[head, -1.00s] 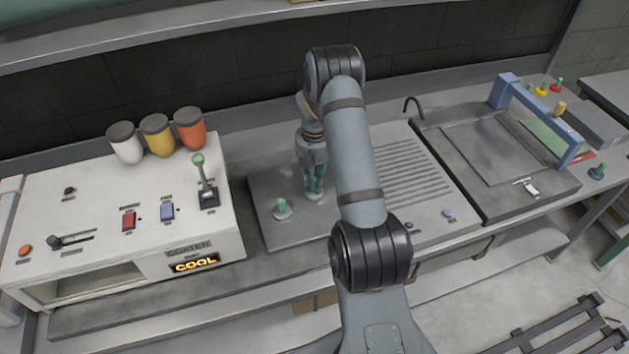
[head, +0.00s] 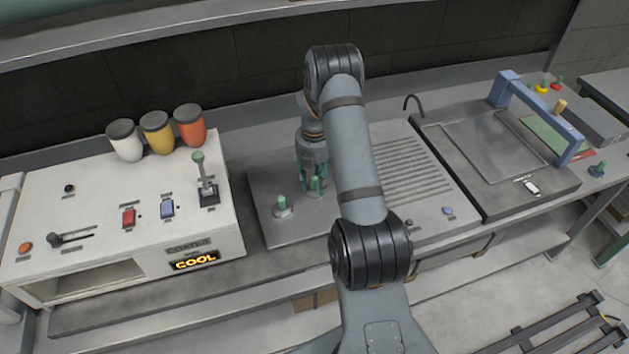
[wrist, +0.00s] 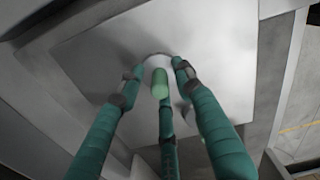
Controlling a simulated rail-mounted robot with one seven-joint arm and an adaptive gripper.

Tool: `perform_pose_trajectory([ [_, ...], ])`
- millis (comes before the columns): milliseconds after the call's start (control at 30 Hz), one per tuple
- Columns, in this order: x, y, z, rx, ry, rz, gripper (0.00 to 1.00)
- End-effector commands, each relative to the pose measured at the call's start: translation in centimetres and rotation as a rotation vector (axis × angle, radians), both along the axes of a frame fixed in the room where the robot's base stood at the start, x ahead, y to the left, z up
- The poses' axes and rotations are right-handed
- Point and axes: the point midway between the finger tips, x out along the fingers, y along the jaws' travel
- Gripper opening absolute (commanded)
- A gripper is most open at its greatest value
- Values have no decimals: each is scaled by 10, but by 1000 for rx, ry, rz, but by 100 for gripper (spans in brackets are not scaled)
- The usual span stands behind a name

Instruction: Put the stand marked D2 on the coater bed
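My gripper (head: 313,190) is low over a flat grey plate (head: 262,188) right of the white machine labelled COATER (head: 188,247). In the wrist view its green fingers (wrist: 160,72) are spread around an upright green knob (wrist: 160,84), with gaps on both sides. A pale round base shows partly beyond the knob. Another green-knobbed stand (head: 283,208) is on the same plate, left of my gripper. A further dark green-knobbed stand (head: 598,170) is at the far right. No D2 mark is readable, and I cannot tell which surface is the coater bed.
The white machine carries a lever (head: 202,180), coloured switches, three pots and a lit COOL sign (head: 195,261). A ribbed surface (head: 412,170) lies right of my arm, then a grey bed under a blue arch (head: 540,115). A coloured-knob group (head: 541,88) stands behind it.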

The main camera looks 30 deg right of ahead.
Motion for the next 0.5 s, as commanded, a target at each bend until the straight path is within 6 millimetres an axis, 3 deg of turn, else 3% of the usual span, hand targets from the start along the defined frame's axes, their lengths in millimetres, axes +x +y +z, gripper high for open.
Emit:
perform_pose_trajectory([
  [167,1,0,9,-1,-3,0,35],
  [267,2,-1,25,-2,-6,0,35],
  [500,1,-1,78,-2,-7,0,35],
])
